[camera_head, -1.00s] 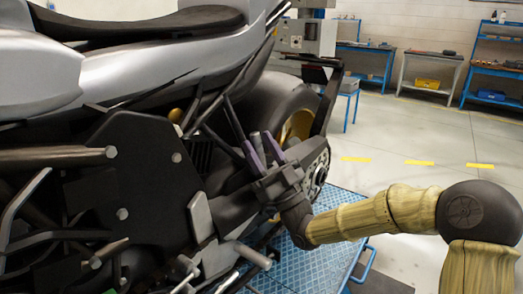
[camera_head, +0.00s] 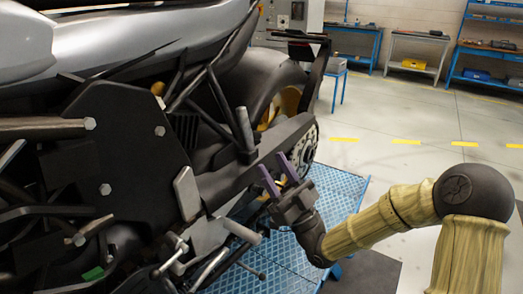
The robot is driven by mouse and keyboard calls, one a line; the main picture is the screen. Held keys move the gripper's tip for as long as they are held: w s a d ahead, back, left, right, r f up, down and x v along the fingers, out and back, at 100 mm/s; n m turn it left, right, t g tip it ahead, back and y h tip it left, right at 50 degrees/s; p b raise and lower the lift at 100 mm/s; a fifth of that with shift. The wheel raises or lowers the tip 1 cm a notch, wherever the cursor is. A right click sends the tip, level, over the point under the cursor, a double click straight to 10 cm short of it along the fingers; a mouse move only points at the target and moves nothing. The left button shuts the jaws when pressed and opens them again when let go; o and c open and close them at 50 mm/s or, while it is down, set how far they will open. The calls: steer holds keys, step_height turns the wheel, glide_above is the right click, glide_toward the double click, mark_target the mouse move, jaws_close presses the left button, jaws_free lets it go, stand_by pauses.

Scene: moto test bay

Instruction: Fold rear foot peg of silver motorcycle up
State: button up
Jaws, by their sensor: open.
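The silver motorcycle (camera_head: 130,55) fills the left side of the view. Its rear foot peg (camera_head: 245,130), a short dark grey cylinder, stands nearly upright at the lower end of the thin black frame struts. My gripper (camera_head: 274,168) is below and a little right of the peg, apart from it. Its two purple-tipped fingers point up and left, open with nothing between them. A second, lighter peg (camera_head: 242,231) sticks out lower down, left of and below my gripper.
The black swingarm (camera_head: 225,180) and rear wheel (camera_head: 270,85) are behind my gripper. A blue tread-plate platform (camera_head: 335,205) lies beneath the bike. Open grey floor (camera_head: 420,120) is to the right, with blue workbenches (camera_head: 358,45) at the back.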

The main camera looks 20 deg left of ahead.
steer(key=v, duration=0.6)
steer(key=shift+b, duration=0.4)
